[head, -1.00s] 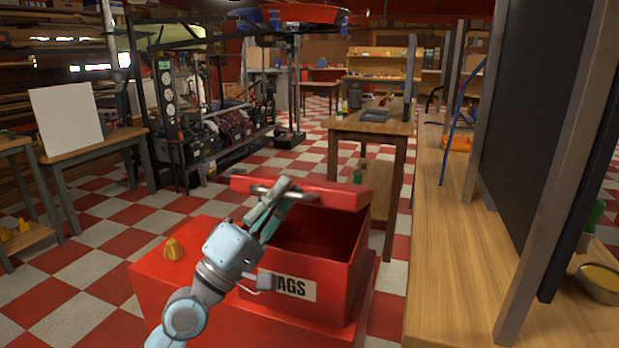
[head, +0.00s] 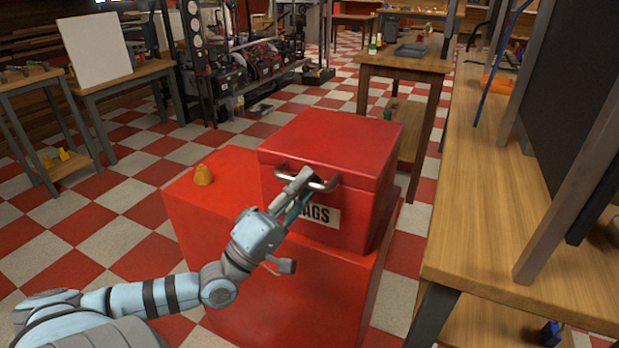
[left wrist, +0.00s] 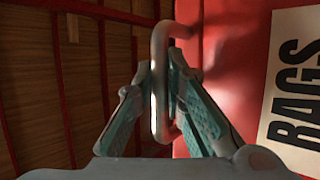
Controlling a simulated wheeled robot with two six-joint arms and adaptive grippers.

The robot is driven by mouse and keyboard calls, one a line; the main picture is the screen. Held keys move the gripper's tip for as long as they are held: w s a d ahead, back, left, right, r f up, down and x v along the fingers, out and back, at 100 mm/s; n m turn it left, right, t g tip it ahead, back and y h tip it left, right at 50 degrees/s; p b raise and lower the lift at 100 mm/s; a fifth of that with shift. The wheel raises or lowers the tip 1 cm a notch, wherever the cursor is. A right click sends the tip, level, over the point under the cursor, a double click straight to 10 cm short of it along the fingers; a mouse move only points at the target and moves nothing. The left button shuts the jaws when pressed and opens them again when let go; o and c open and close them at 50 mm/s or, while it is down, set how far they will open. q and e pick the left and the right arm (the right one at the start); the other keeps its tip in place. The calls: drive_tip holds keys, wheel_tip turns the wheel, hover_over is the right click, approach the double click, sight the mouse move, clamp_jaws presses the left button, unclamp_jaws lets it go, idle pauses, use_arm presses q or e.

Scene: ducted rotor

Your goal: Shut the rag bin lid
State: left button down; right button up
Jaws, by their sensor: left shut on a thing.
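The red rag bin (head: 362,220) with a white RAGS label stands on a larger red base. Its lid (head: 335,143) lies flat over the top, and the inside of the bin is hidden. A metal bar handle (head: 318,184) is on the lid's front edge. My left gripper (head: 300,192) is shut on the handle at the lid's front. In the left wrist view the handle (left wrist: 160,85) runs between the two fingers, beside the RAGS label (left wrist: 297,85). My right gripper is not in view.
A wooden bench (head: 480,220) stands close on the right. Checkered floor (head: 110,215) is open on the left.

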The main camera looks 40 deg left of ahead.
use_arm(q)
drive_tip(key=shift+f, duration=0.3)
drive_tip(key=c, duration=1.7)
unclamp_jaws()
drive_tip(key=shift+o, duration=0.2)
drive_tip(key=shift+r, duration=0.1)
drive_tip(key=v, duration=1.2)
